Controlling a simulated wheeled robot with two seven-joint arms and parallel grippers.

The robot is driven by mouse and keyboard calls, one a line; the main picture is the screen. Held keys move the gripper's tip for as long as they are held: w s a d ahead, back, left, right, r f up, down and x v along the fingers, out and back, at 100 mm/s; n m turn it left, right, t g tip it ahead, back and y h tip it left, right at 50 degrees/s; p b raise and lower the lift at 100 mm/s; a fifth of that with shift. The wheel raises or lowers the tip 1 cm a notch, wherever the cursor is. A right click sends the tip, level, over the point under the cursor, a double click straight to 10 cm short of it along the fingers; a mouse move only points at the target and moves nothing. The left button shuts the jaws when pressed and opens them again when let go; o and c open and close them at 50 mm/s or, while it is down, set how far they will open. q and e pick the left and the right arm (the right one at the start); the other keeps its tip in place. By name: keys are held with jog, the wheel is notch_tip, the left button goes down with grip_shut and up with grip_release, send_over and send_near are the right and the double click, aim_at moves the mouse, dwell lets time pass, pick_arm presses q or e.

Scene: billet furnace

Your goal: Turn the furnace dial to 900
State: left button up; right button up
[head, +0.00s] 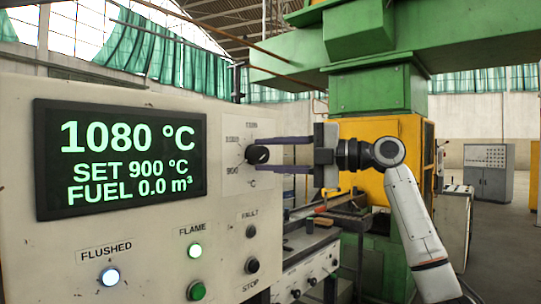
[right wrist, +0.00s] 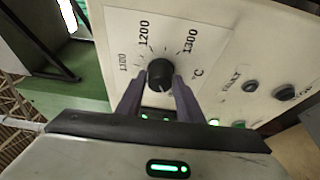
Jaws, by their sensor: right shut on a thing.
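The furnace dial (head: 257,154) is a black round knob on a white scale plate on the panel's front. In the right wrist view the dial (right wrist: 160,74) sits among marks including 1200 and 1300; I cannot clearly read its pointer. My right gripper (head: 258,154) is shut on the dial, one purple-grey finger on each side; the fingers also show in the right wrist view (right wrist: 158,88). The display (head: 122,157) reads 1080 °C, SET 900 °C and FUEL 0.0 m³. My left gripper is not in view.
Below the display, the FLUSHED lamp (head: 109,276) and FLAME lamp (head: 195,250) are lit. A green button (head: 196,291), the dark FAULT lamp (head: 251,231) and a black STOP button (head: 252,265) are nearby. A green and yellow machine (head: 380,150) stands behind my right arm.

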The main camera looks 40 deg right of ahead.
jog(key=o, duration=1.1)
jog(key=shift+c, duration=0.2)
jog(key=b+v, duration=0.3)
jog(key=v, duration=0.7)
jog(key=shift+s+d, duration=0.1)
